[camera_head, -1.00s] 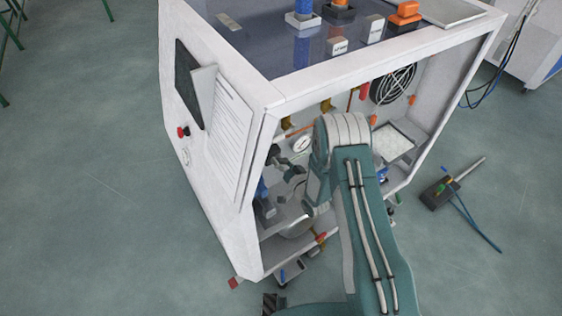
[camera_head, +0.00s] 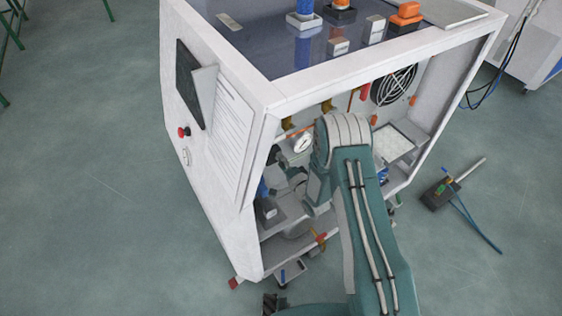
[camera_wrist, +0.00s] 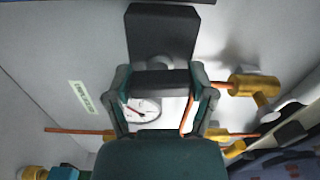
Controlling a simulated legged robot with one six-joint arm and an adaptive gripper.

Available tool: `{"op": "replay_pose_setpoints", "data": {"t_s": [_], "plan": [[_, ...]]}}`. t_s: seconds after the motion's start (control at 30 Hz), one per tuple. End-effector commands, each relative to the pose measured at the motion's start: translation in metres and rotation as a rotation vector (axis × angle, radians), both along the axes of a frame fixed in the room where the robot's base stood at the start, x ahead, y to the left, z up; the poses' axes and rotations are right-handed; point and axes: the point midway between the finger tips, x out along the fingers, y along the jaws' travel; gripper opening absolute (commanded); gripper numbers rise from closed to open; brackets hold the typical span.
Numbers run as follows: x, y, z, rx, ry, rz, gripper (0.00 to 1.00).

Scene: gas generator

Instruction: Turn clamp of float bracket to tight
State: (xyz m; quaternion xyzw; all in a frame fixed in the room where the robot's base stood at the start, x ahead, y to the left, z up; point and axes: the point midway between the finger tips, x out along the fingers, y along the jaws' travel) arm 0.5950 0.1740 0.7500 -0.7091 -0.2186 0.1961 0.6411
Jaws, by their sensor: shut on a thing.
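In the wrist view, my gripper (camera_wrist: 160,80) has one finger on each side of a dark horizontal bar, which looks like the clamp (camera_wrist: 162,84). It is shut on this part. A dark block (camera_wrist: 162,32), perhaps part of the float bracket, stands just beyond it. Whether the clamp is tight cannot be told. In the head view, my gripper (camera_head: 291,178) reaches into the open front of the white generator cabinet (camera_head: 215,190). My arm hides part of the inside, and the clamp is not clear there.
A round pressure gauge (camera_wrist: 142,110) shows between my fingers. Brass fittings (camera_wrist: 252,86) and an orange tube (camera_wrist: 75,130) lie close to the gripper. The cabinet's front frame and lower shelf border the space.

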Motion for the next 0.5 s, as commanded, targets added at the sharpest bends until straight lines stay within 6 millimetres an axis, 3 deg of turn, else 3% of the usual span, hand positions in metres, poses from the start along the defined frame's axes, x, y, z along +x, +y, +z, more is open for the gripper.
{"op": "replay_pose_setpoints", "data": {"t_s": [0.5], "plan": [[0.0007, -0.0045, -0.0031, 0.093, 0.074, -0.012, 0.23]]}}
